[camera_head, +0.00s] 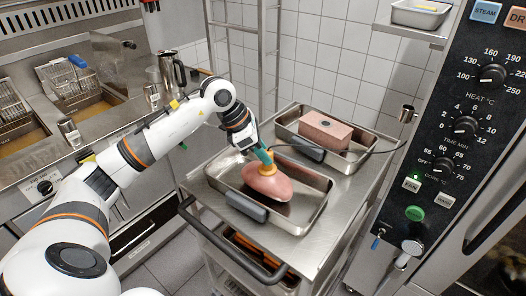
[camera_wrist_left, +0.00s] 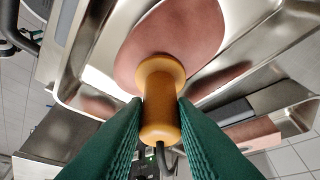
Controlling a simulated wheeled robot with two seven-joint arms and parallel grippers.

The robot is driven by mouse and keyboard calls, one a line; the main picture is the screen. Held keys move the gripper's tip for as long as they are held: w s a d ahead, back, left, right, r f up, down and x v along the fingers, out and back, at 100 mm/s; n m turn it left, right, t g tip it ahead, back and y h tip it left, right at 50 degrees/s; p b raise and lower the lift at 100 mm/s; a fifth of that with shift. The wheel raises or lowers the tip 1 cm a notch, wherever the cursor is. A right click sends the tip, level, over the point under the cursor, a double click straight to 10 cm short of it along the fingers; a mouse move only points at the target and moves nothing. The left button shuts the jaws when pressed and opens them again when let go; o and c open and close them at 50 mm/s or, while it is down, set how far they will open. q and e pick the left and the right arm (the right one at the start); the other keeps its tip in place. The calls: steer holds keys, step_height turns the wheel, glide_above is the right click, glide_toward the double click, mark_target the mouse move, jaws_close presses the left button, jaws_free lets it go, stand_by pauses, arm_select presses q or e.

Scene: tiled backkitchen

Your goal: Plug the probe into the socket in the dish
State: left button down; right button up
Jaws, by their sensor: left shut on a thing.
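The probe has an orange-yellow handle with a wide collar (camera_head: 268,171) and a black cable at its back end. My left gripper (camera_head: 262,156) is shut on the handle, green fingers on either side; the probe also shows in the left wrist view (camera_wrist_left: 160,120). The collar overlaps the top of a smooth pink oval piece of meat (camera_head: 268,186), which lies in the near steel tray (camera_head: 303,218). In the left wrist view the collar sits against the meat (camera_wrist_left: 190,35). No needle or socket opening shows; whether they touch, I cannot tell. My right gripper is not in view.
A second steel tray (camera_head: 366,150) with a pink block (camera_head: 326,131) stands behind on the trolley (camera_head: 296,263). Fryers (camera_head: 85,105) and a steel jug (camera_head: 172,70) stand at left.

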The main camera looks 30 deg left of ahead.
arm_select(q)
steer(key=shift+f, duration=0.15)
steer(key=c, duration=1.5)
jaws_free()
steer(key=p+v, duration=0.3)
steer(key=v, duration=0.8)
